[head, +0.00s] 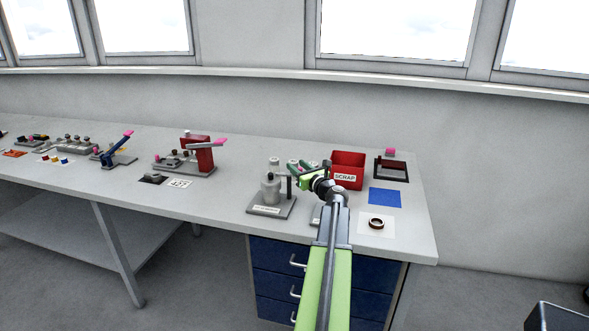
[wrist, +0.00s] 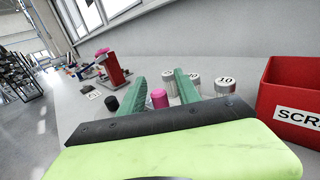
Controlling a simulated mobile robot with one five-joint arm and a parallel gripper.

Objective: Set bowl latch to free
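My gripper (head: 306,177) is over the right part of the bench, beside a grey fixture. In the wrist view its two green fingers (wrist: 158,88) are spread apart, with nothing clamped.
A red SCRAP bin (head: 348,170) stands just right of my gripper and in the wrist view (wrist: 293,100). Grey weights marked 10 (wrist: 225,85) stand beyond the fingers. A blue mat (head: 384,197) and dark ring (head: 376,223) lie right. A red-posted fixture (head: 204,155) stands left.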

